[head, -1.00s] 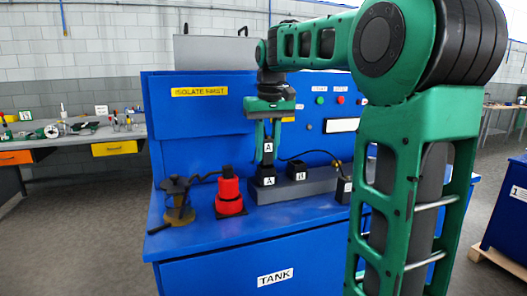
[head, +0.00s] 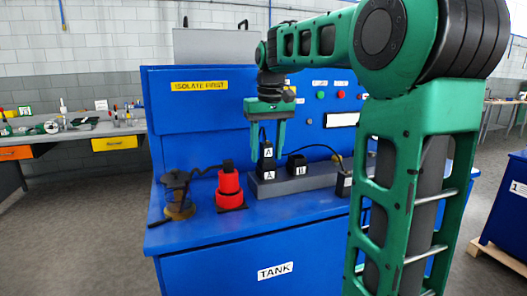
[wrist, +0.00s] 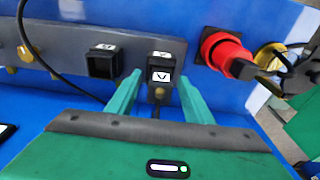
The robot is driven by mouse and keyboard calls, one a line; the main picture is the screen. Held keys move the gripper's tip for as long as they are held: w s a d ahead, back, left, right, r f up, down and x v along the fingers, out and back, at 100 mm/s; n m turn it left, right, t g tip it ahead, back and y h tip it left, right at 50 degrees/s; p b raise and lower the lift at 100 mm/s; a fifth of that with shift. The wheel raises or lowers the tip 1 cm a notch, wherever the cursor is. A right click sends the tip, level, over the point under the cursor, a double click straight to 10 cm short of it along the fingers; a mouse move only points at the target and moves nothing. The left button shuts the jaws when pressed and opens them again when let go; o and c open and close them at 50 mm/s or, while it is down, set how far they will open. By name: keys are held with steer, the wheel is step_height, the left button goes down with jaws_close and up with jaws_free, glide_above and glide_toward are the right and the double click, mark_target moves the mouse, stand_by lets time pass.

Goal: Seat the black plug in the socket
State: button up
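The black plug (head: 266,148), labelled A, stands upright in the socket (head: 269,174) also labelled A, at the left end of a grey block. A cord rises from its top. How deep it sits cannot be fully seen. My gripper (head: 266,143) is open above it, with a green finger on each side and gaps between. In the wrist view the plug (wrist: 158,92) lies between the spread fingertips of my gripper (wrist: 160,88), touching neither.
A second black socket (head: 297,165) stands to the right on the grey block (head: 310,183). A red fitting (head: 229,188) and a brown lantern-like item (head: 177,200) stand to the left. A black cable (wrist: 35,60) runs nearby. The blue bench front (head: 215,238) is clear.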

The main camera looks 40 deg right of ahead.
mark_target(268, 144)
steer(key=shift+r, duration=0.1)
steer(key=r, duration=0.6)
steer(key=s+r, duration=0.1)
steer(key=r, duration=0.3)
steer(key=shift+a+r, duration=0.1)
steer(key=shift+a, duration=0.05)
steer(key=shift+r, duration=0.1)
stand_by(0.6)
